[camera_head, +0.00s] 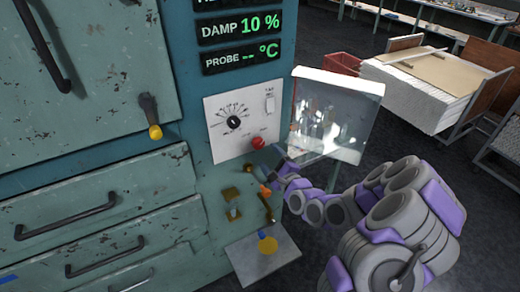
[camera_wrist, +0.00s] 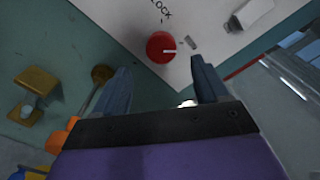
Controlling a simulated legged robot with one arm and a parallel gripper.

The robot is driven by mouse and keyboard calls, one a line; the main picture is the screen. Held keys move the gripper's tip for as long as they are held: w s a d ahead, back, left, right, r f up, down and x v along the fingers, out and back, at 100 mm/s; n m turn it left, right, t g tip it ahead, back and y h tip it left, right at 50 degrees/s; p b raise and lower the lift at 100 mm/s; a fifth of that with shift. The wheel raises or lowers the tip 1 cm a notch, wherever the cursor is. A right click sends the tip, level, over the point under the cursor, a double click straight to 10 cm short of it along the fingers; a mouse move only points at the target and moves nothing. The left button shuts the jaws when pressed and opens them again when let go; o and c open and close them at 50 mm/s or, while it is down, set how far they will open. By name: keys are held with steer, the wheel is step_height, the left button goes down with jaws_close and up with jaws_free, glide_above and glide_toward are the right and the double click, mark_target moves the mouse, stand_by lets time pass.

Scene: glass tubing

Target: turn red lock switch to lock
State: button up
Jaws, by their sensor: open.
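The red lock switch (camera_head: 258,142) is a round red knob at the lower right of the white control panel (camera_head: 226,138) on the teal cabinet. In the wrist view the red knob (camera_wrist: 161,47) has a white pointer line aimed right, and the lettering "LOCK" shows above it. My gripper (camera_head: 276,158) is just below and to the right of the knob. In the wrist view my gripper (camera_wrist: 160,85) has its two blue-grey fingers spread wide, with nothing between them. The knob appears beyond the fingertips, apart from them.
A clear case (camera_head: 331,120) stands right of the panel. Brass fittings (camera_head: 230,195) and an orange part (camera_head: 265,190) sit below the panel, above a grey plate (camera_head: 262,262). A yellow-tipped lever (camera_head: 154,131) is at left. A stack of white sheets (camera_head: 425,90) stands at back right.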

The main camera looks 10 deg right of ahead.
mark_target(259, 146)
steer(key=shift+b+x, duration=0.35)
steer(key=shift+x, duration=3.35)
steer(key=c, duration=1.1)
